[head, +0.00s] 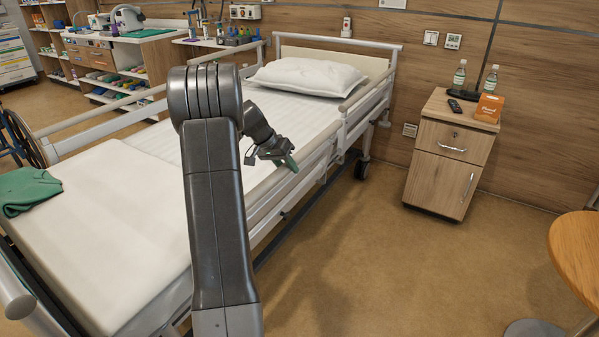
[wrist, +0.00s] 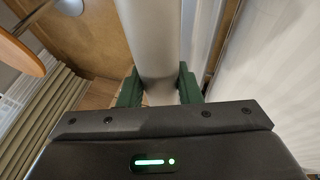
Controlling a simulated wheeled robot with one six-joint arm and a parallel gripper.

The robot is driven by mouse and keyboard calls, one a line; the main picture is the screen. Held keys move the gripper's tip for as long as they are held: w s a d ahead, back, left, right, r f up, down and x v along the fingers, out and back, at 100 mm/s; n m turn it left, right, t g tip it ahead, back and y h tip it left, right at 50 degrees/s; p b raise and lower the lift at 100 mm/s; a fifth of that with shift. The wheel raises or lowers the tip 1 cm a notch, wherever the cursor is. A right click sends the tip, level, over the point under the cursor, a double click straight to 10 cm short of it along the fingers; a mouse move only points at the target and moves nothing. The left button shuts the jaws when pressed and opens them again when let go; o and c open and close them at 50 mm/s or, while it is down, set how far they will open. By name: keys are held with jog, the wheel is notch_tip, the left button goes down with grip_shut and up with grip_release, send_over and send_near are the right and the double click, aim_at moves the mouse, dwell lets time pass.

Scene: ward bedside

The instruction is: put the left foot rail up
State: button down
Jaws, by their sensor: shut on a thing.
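The left foot rail (head: 318,157) is a pale bar along the near long side of the bed. Its top runs about level with the mattress, lower than the wood-topped head rail (head: 365,90). My gripper (head: 287,162) is at this rail, about midway along the bed's side. In the wrist view its green fingers (wrist: 158,88) are shut on the pale round bar (wrist: 152,40), one finger on each side. My arm hides part of the rail and mattress in the head view.
The bed has a white mattress (head: 110,220), a pillow (head: 308,76) and a green cloth (head: 28,190). A bedside cabinet (head: 450,155) with bottles and an orange box stands at right. A round wooden table (head: 578,250) is at the right edge. The floor beside the bed is clear.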

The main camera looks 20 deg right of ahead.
jog(key=shift+w+a+f+n+g+h+p, duration=0.15)
jog(key=shift+w+a+g+h+p, duration=0.2)
jog(key=shift+w+a+g+p, duration=0.35)
jog(key=shift+w+a+f+n+g+h+p, duration=0.15)
jog(key=shift+w+a+g+h+p, duration=0.25)
jog(key=shift+w+a, duration=0.55)
jog(key=shift+d, duration=0.1)
jog(key=c, duration=1.1)
grip_release()
jog(key=shift+w, duration=0.15)
jog(key=shift+o, duration=0.2)
jog(key=p+v, duration=0.1)
jog(key=v, duration=1.3)
jog(key=shift+r, duration=0.15)
jog(key=shift+d, duration=0.1)
